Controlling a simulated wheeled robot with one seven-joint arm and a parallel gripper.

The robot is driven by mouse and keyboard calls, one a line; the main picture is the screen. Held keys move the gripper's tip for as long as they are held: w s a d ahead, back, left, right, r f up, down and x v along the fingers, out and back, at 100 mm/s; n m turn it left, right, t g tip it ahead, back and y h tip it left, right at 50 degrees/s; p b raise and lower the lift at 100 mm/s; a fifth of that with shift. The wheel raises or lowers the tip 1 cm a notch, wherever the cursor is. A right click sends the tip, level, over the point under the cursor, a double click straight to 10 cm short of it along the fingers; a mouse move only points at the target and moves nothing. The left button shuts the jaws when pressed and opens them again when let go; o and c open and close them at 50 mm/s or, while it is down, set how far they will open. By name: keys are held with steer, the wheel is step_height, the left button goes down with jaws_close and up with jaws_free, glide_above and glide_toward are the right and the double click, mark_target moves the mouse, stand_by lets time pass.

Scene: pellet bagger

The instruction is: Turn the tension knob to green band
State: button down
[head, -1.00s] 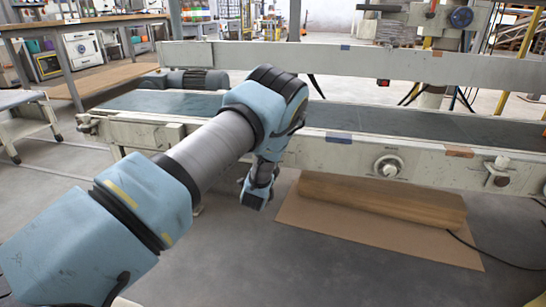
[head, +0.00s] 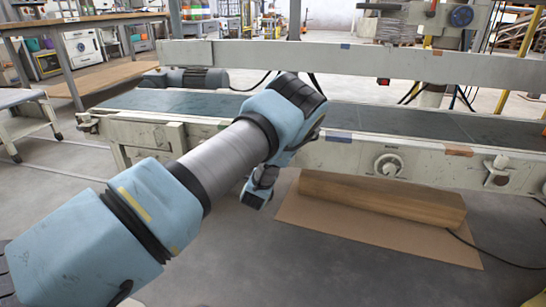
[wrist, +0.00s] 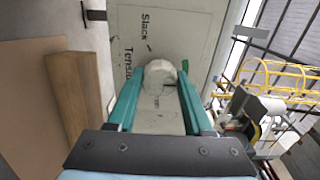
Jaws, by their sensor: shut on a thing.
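The tension knob (wrist: 161,71) is a pale round knob on a cream panel (wrist: 133,16) in the wrist view. The panel carries the printed words "Slack" and "Tension", the second partly covered by a finger. My gripper (wrist: 160,76) has two teal fingers, one on each side of the knob, and is shut on it. A grey strip, perhaps a pointer, shows on the knob's face. In the head view, my arm hides the knob and the fingertips.
The conveyor (head: 430,125) runs across the head view. Another round dial (head: 388,165) and a small clamp-like fitting (head: 497,170) sit farther right on its side rail.

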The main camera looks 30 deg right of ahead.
steer(key=shift+c, duration=1.5)
jaws_free()
steer(key=p+v, duration=0.3)
steer(key=v, duration=0.7)
steer(key=shift+s+a, duration=0.3)
